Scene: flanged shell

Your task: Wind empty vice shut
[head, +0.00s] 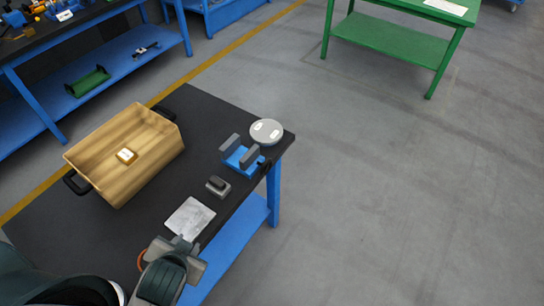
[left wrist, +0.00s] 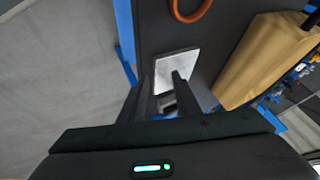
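The vice (head: 242,158) stands at the table's right edge in the head view, with a blue base and two grey jaws. The jaws are apart, with an empty gap between them. A dark part, perhaps its handle (head: 265,164), shows at its right side. My left gripper (head: 182,243) is at the table's near right edge, well short of the vice and just in front of a pale metal plate. In the left wrist view its two fingers (left wrist: 163,90) are apart with nothing held between them. My right gripper is not in view.
On the dark table (head: 205,115) are a wooden box with dark handles (head: 95,150), a round grey disc (head: 266,126), a small grey block (head: 218,187), the pale plate (head: 190,218) and an orange ring (left wrist: 190,10). Open floor (head: 400,190) lies right.

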